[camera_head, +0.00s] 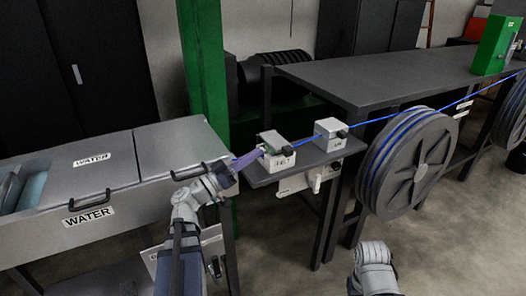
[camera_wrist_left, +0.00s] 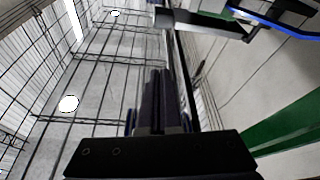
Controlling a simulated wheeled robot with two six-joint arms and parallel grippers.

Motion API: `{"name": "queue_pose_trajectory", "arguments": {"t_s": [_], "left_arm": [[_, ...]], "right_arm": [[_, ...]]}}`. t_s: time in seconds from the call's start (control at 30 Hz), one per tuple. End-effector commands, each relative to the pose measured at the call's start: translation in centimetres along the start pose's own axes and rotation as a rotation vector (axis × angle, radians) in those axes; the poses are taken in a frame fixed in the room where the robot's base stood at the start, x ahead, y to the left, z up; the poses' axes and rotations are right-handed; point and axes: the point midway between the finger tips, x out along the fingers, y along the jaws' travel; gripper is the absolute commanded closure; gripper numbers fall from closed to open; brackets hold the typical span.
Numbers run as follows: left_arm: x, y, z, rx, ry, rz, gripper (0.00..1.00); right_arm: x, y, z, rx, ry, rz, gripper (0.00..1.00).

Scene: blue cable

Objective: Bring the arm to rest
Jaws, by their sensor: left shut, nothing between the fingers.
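My left gripper (camera_head: 226,176) is raised at the front edge of the water tank in the head view. In the left wrist view its dark fingers (camera_wrist_left: 158,100) are shut with nothing between them. A blue cable (camera_head: 390,116) runs from the upper right past the large reel to the small boxes on the shelf. A purple piece (camera_head: 247,159) lies between the left box and my left gripper; whether it touches the gripper I cannot tell. A blue strand (camera_wrist_left: 275,27) shows at the upper right of the wrist view. Part of my right arm shows at the bottom; its gripper is out of sight.
A grey water tank (camera_head: 110,172) with handles stands at left. Two small boxes (camera_head: 276,157) (camera_head: 330,134) sit on a low shelf. A large reel (camera_head: 418,164) stands beside the long table (camera_head: 390,76). A green post (camera_head: 204,62) rises behind. Floor is open at lower right.

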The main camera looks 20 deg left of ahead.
Motion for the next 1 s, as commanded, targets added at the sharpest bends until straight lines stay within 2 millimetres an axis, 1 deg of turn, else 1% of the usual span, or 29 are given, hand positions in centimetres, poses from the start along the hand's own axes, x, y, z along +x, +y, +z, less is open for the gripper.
{"name": "queue_pose_trajectory", "arguments": {"t_s": [0.17, 0.23, 0.27, 0.33, 0.37, 0.47, 0.5, 0.57, 0.6, 0.63, 0.7, 0.77, 0.8, 0.9, 1.0], "left_arm": [[0.1, 0.0, 0.0, 0.0, -0.001, 0.001, 1.0], [0.4, 0.4, 0.4, -0.008, -0.017, 0.009, 1.0], [0.7, 0.7, 0.8, -0.016, -0.033, 0.018, 1.0], [1.9, 2.1, 2.6, -0.048, -0.102, 0.049, 1.0], [2.6, 2.9, 3.8, -0.067, -0.145, 0.068, 1.0], [4.7, 6.7, 8.7, -0.149, -0.345, 0.138, 1.0], [5.3, 8.5, 11.1, -0.185, -0.444, 0.164, 1.0], [5.7, 11.3, 14.5, -0.233, -0.602, 0.194, 1.0], [5.7, 13.0, 16.8, -0.26, -0.712, 0.205, 1.0], [5.5, 14.3, 18.4, -0.277, -0.795, 0.209, 1.0], [4.7, 17.0, 21.9, -0.305, -0.987, 0.202, 1.0], [3.5, 18.9, 24.3, -0.313, -1.149, 0.176, 1.0], [2.6, 20.0, 25.7, -0.311, -1.252, 0.148, 1.0], [0.1, 22.2, 28.4, -0.274, -1.494, 0.047, 1.0], [-2.3, 23.2, 29.7, -0.198, -1.684, -0.094, 1.0]], "right_arm": [[0.0, 0.0, 0.0, 0.0, 0.0, 0.0, 1.0], [-0.1, 0.0, 0.0, 0.0, 0.0, 0.0, 1.0], [-0.2, 0.0, 0.0, 0.0, 0.0, 0.0, 1.0], [-0.5, 0.1, 0.0, 0.0, 0.0, 0.0, 1.0], [-0.7, 0.1, 0.0, 0.0, 0.0, 0.0, 1.0], [-1.4, 0.1, 0.1, 0.0, 0.0, 0.0, 1.0], [-1.7, 0.2, 0.1, 0.0, 0.0, 0.0, 1.0], [-2.1, 0.2, 0.1, 0.0, 0.0, 0.0, 1.0], [-2.4, 0.2, 0.1, 0.0, 0.0, 0.0, 1.0], [-2.6, 0.2, 0.2, 0.0, 0.0, 0.0, 1.0], [-3.1, 0.3, 0.2, 0.0, 0.0, 0.0, 1.0], [-3.6, 0.3, 0.2, 0.0, 0.0, 0.0, 1.0], [-3.9, 0.4, 0.2, 0.0, 0.0, 0.0, 1.0], [-4.6, 0.4, 0.3, 0.0, 0.0, 0.0, 1.0], [-5.2, 0.5, 0.3, 0.0, 0.0, 0.0, 1.0]]}}
